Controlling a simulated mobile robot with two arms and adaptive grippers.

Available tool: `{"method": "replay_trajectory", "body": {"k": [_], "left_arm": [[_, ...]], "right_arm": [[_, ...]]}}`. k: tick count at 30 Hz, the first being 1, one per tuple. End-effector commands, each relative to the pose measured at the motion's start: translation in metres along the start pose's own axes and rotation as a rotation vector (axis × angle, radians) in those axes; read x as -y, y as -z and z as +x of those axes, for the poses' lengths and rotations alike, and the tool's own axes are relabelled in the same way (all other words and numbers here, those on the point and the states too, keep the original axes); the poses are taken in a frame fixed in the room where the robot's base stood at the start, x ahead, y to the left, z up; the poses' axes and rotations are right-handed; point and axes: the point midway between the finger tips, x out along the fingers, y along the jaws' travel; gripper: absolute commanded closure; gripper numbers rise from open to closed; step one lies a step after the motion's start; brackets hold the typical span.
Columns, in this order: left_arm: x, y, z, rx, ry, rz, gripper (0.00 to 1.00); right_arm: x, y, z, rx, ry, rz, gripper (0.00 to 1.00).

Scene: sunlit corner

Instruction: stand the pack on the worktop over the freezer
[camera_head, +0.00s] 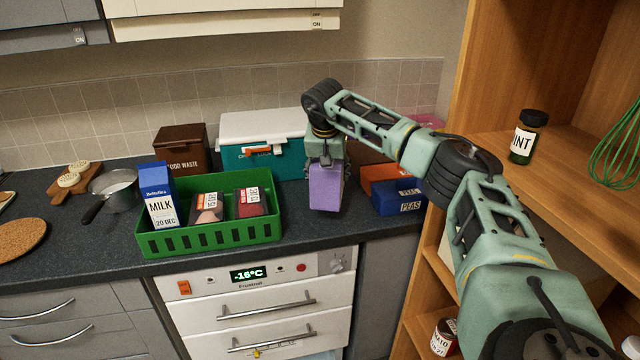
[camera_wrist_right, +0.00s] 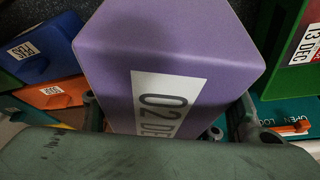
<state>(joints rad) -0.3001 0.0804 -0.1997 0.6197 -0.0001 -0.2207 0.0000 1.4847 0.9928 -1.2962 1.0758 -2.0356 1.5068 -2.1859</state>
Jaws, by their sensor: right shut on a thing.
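The purple pack (camera_head: 326,187) is upright at the worktop (camera_head: 300,235), above the right part of the freezer (camera_head: 255,300) with the temperature display. My right gripper (camera_head: 324,158) is shut on its upper part from above. In the right wrist view the purple pack (camera_wrist_right: 175,50) fills the middle, with a white date label reading "02 DE", the rest cut off by my gripper. I cannot tell whether its base touches the worktop. My left gripper is in neither view.
A green crate (camera_head: 210,240) holding a milk carton (camera_head: 158,195) and other packs stands left of the purple pack. A teal cool box (camera_head: 262,150) is behind. Orange (camera_head: 385,174) and blue (camera_head: 398,197) packs lie to the right. A wooden shelf unit (camera_head: 480,90) rises at the right.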

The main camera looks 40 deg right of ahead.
Motion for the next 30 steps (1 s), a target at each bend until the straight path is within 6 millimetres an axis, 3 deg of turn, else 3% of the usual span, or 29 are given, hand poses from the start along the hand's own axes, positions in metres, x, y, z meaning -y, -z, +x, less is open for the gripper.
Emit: {"method": "replay_trajectory", "body": {"k": [8, 14, 22, 30], "left_arm": [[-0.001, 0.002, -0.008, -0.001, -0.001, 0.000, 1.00], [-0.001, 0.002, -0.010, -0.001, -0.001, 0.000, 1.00], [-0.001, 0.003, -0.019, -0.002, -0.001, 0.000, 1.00], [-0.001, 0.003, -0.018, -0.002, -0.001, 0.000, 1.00]], "right_arm": [[0.025, 0.010, 0.021, -0.001, 0.001, 0.001, 0.87], [0.028, 0.009, 0.029, -0.002, 0.000, 0.000, 0.87], [0.028, -0.004, 0.059, -0.001, 0.000, 0.001, 0.87], [0.028, -0.005, 0.062, -0.002, 0.002, 0.001, 0.87]]}}
